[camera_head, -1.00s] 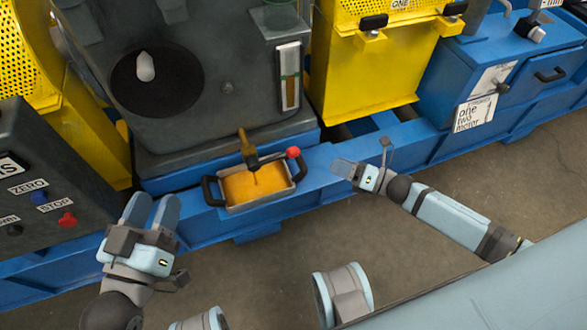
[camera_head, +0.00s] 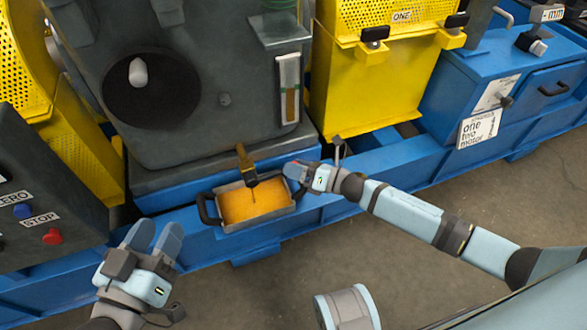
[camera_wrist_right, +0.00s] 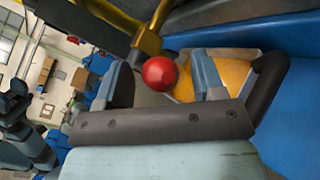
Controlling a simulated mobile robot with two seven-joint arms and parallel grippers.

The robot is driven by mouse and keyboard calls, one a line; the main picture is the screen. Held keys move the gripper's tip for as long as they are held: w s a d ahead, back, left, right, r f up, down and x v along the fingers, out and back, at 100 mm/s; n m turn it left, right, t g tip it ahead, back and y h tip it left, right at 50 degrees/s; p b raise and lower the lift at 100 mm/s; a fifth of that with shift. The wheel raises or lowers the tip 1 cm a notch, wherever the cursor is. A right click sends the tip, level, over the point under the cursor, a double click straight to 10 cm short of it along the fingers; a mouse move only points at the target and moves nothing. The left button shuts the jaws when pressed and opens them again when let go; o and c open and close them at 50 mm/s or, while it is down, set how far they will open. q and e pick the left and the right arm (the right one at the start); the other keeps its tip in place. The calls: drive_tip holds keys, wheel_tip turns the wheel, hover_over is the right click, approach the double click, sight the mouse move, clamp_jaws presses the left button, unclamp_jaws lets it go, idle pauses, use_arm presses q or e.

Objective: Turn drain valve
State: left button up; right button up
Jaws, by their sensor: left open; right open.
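The drain valve is a brass tap (camera_head: 243,158) low on the grey gearbox, with a thin stream falling from it. Its lever ends in a red ball knob, mostly hidden by my right gripper in the head view. In the right wrist view the red knob (camera_wrist_right: 160,73) appears between the two fingers, near their tips; I cannot tell whether they touch it. My right gripper (camera_head: 294,171) is open at the lever's end. A tray (camera_head: 230,228) of orange oil with black handles sits under the tap. My left gripper (camera_head: 155,232) is open and empty, left of the tray.
The grey gearbox (camera_head: 210,125) stands behind the tray. A blue base frame (camera_head: 330,208) runs along the front. A control box with a red stop button (camera_head: 53,236) is at left. Yellow guards (camera_head: 365,95) stand beside the gearbox. The floor in front is clear.

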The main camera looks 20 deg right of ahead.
drive_tip(key=shift+w+a, duration=0.2)
drive_tip(key=shift+a, duration=0.1)
clamp_jaws()
drive_tip(key=shift+d+r, duration=0.1)
idle(0.4)
